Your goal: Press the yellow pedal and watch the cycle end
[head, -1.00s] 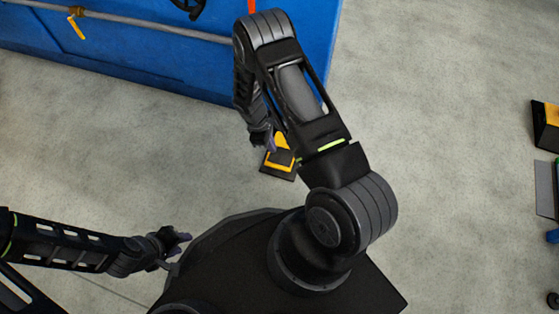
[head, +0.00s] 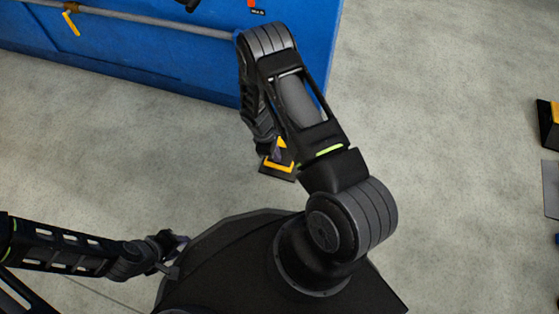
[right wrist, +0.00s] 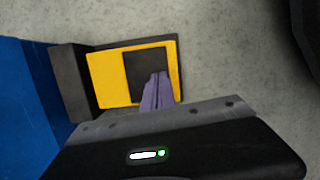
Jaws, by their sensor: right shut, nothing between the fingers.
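The yellow pedal (head: 283,143) is on the floor in front of the blue machine, partly hidden by my right arm in the head view. In the right wrist view the pedal (right wrist: 104,78) shows a yellow plate with a black pad and a dark block at its left end. My right gripper (right wrist: 158,88) is shut and empty, its fingertips over the black pad. I cannot tell whether they touch it. In the head view my right gripper (head: 276,153) is mostly hidden against the pedal. My left gripper (head: 182,255) is open and empty, beside my base.
The blue machine (head: 150,65) runs along the top left, with a grey rail and a yellow handle (head: 71,23). A black and yellow object (head: 547,123) and a grey plate (head: 551,188) are at the right edge. The grey floor between is clear.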

